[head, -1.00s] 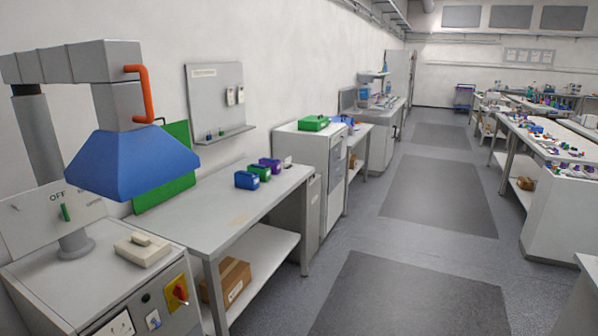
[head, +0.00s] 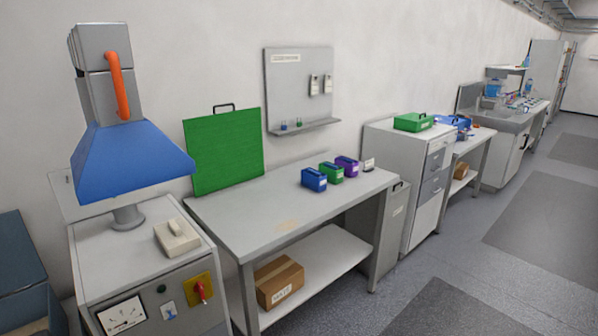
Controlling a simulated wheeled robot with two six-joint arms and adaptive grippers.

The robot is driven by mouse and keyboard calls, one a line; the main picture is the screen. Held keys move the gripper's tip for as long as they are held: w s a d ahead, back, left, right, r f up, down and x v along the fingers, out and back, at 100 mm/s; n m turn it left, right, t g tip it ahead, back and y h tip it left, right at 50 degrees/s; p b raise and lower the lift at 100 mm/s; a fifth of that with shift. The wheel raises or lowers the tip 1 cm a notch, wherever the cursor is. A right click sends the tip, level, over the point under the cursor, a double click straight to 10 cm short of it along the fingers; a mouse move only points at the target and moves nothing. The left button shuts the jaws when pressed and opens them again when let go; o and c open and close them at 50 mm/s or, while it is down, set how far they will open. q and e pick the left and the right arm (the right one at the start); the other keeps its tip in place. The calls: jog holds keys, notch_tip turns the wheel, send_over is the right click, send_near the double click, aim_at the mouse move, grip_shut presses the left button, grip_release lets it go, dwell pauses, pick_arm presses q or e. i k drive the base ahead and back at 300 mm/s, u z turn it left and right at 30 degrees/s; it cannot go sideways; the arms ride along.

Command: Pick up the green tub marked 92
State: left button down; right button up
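A green tub (head: 331,172) stands on the grey workbench (head: 240,222), between a blue tub (head: 314,180) on its left and a purple tub (head: 347,165) on its right. The three stand close together in a slanting row near the back right of the bench top. The green tub has a pale label on its front, too small to read here, so I cannot tell whether it says 92. Neither of my grippers shows in the head view.
A fume hood (head: 130,165) stands over a control cabinet (head: 165,285) at left. A green board (head: 224,150) leans on the wall behind the bench. A cardboard box (head: 280,282) sits on the lower shelf. A green case (head: 413,122) tops the drawer cabinet. Open floor lies at right.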

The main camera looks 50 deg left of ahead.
aim_at(334, 178)
jog(key=u, duration=0.7)
jog(key=i, duration=3.15)
jog(key=u, duration=3)
